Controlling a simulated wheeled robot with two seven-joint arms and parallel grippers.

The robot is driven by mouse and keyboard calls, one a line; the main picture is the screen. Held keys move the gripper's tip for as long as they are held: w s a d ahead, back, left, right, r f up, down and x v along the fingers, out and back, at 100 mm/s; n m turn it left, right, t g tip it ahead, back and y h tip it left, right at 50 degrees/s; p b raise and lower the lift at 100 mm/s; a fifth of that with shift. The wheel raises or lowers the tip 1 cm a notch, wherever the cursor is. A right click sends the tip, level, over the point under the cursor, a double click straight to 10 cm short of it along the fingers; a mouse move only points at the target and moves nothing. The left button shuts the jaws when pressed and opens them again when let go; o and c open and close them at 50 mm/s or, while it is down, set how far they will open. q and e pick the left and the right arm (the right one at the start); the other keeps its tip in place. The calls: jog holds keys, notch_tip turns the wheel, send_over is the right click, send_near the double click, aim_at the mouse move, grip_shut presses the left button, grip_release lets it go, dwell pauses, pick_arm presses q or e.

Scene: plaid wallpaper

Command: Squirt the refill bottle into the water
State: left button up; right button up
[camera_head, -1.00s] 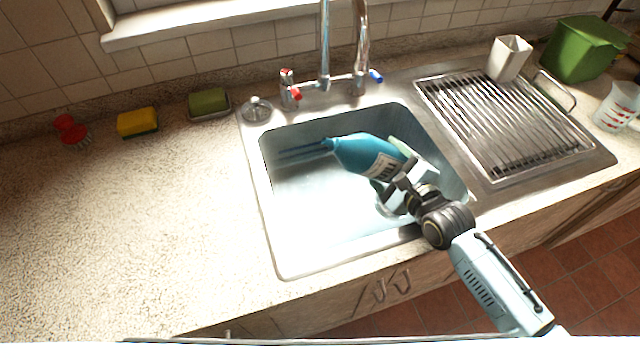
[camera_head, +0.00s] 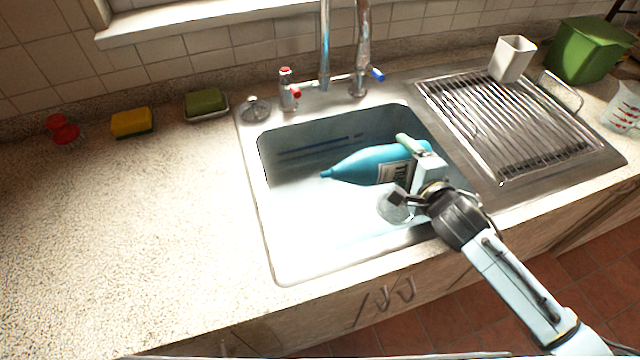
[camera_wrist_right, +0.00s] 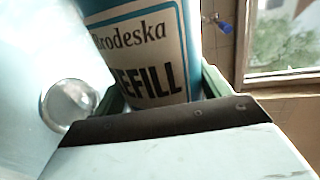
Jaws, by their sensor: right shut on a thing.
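The refill bottle (camera_head: 362,166) is blue with a pale label and lies tilted on its side above the sink basin (camera_head: 300,213), its narrow nozzle pointing left. My right gripper (camera_head: 412,160) is shut on the bottle near its base, at the right side of the basin. In the right wrist view the bottle's label (camera_wrist_right: 148,55) reads "Brodeska" and "REFILL", and the bottle stands between the green-edged fingers. The water in the basin is pale and hard to make out. No stream from the nozzle shows. My left gripper is out of view.
A faucet (camera_head: 325,50) with red and blue handles stands behind the basin. A drying rack (camera_head: 510,125) with a white cup (camera_head: 511,58) is at the right. A yellow sponge (camera_head: 131,122), green soap (camera_head: 205,102) and red brush (camera_head: 65,133) line the back left.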

jog(key=shift+r+n+p, duration=0.3)
jog(key=shift+n+p, duration=0.05)
jog(key=shift+n, duration=0.05)
jog(key=shift+r+h+p, duration=0.3)
jog(key=shift+p, duration=0.05)
jog(key=shift+r+n+p, duration=0.3)
jog(key=shift+r+p, duration=0.05)
jog(key=shift+p, duration=0.05)
dwell(1.0)
